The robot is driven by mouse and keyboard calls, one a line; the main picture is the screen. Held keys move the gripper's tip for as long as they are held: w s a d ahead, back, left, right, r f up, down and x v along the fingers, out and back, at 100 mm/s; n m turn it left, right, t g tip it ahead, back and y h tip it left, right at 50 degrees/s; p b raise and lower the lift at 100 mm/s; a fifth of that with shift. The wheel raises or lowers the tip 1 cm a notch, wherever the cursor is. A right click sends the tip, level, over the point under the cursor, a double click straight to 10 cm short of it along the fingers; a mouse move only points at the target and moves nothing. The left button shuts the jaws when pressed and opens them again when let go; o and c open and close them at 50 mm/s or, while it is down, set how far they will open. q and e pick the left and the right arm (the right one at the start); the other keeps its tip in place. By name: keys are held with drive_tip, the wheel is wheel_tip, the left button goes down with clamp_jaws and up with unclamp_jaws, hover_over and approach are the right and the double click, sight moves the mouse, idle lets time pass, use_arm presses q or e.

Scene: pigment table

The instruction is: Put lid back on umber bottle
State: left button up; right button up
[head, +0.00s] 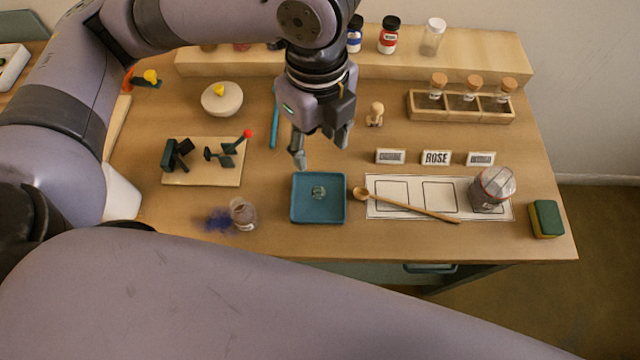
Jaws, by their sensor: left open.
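My left gripper (321,148) is open and empty, pointing down above the table just behind the teal tray (296,216). A small grey-green item (319,192) lies in that tray; I cannot tell whether it is a lid. A clear jar with dark contents (489,192) stands on the right part of the white mat (408,208). A small bottle with brownish contents (243,214) is at the front left, beside a blue powder patch (218,220). No umber label is readable, so I cannot tell which is the umber bottle. My right gripper is out of view.
A wooden spoon (420,209) lies across the mat. Name cards (436,157), a rack of corked tubes (461,115), and a small wooden figure (375,114) are behind it. Jars stand on the back shelf (475,54). A sponge (546,219) sits at the right edge.

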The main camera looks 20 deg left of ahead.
use_arm(q)
hover_over(318, 191)
wheel_tip(318, 191, down, 5)
wheel_tip(318, 191, down, 7)
drive_tip(key=shift+s+d+r, duration=0.1)
drive_tip(key=shift+s, duration=0.05)
drive_tip(key=shift+f, duration=0.25)
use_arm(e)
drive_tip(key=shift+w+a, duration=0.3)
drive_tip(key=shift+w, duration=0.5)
use_arm(q)
wheel_tip(318, 191, down, 5)
drive_tip(key=shift+f, duration=0.1)
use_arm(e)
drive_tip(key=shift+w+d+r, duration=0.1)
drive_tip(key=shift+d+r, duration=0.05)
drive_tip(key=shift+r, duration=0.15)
use_arm(q)
drive_tip(key=shift+c, duration=0.6)
drive_tip(key=c, duration=0.8)
